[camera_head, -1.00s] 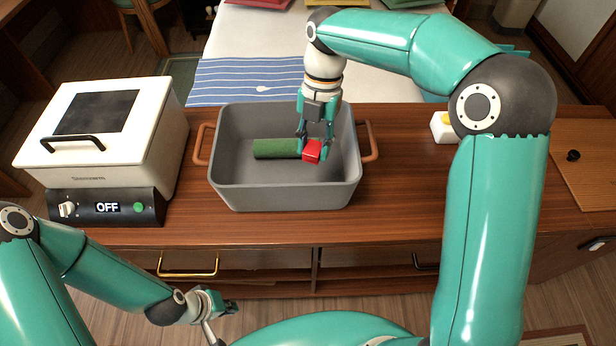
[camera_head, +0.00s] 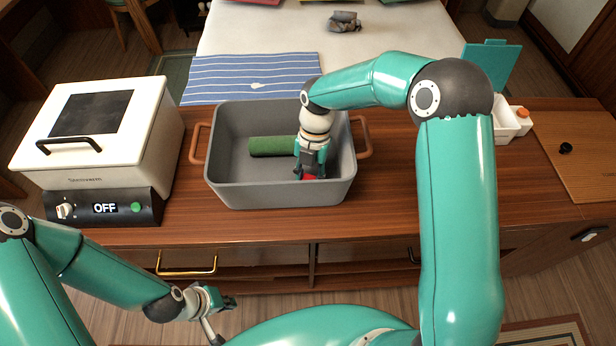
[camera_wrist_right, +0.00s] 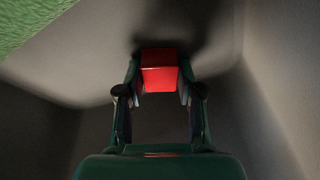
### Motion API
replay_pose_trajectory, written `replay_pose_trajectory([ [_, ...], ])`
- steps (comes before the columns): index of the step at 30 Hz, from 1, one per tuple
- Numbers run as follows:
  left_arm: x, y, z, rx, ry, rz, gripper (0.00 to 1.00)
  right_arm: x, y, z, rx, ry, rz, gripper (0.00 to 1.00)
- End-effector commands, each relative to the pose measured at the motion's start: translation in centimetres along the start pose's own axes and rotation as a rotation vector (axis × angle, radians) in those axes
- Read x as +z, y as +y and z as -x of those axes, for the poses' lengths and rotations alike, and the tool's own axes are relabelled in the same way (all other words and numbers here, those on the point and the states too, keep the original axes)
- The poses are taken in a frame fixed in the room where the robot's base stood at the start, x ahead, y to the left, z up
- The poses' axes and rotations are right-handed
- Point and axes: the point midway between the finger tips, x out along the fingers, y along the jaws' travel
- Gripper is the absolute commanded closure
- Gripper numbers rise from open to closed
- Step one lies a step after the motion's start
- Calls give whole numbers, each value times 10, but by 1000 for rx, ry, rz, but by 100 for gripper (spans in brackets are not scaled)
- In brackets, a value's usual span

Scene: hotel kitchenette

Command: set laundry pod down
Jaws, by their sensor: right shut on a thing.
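A small red block (camera_head: 310,178), which I take for the laundry pod, is mostly hidden by my right gripper in the head view. My right gripper (camera_head: 310,168) points down inside the grey tub (camera_head: 233,192), towards its right front part. In the right wrist view my fingers are shut on the red block (camera_wrist_right: 159,70), low over the tub floor. A dark shadow lies close beyond it; I cannot tell whether it touches the floor. My left gripper (camera_head: 230,303) is away in front of the counter, low; its fingers are too small to judge.
A green roll (camera_head: 272,146) lies in the tub, left of the block. The tub's walls and copper handles (camera_head: 196,144) surround the gripper. A white appliance (camera_head: 95,135) reading OFF stands left. A white box with teal lid (camera_head: 490,62) stands right. Counter between is clear.

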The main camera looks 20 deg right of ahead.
Motion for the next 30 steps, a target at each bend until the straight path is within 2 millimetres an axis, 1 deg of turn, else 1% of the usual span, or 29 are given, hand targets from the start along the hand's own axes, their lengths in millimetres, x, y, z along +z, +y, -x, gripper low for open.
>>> replay_pose_trajectory([
  [6,0,-1,-2,0,0,0,100,0,0,-2,0,0,0,85],
  [7,0,-1,-2,0,0,0,100,0,0,-1,0,0,0,60],
  [11,0,0,-1,0,0,0,100,0,0,-1,0,0,0,39],
  [19,0,0,-1,0,0,0,100,0,0,0,0,0,0,39],
  [23,0,0,-1,0,0,0,100,0,0,4,1,-1,-1,39],
  [26,0,-1,-3,0,0,0,100,1,0,13,2,-3,-1,39],
  [30,0,-2,-6,0,0,0,100,1,0,37,4,-4,0,39],
])
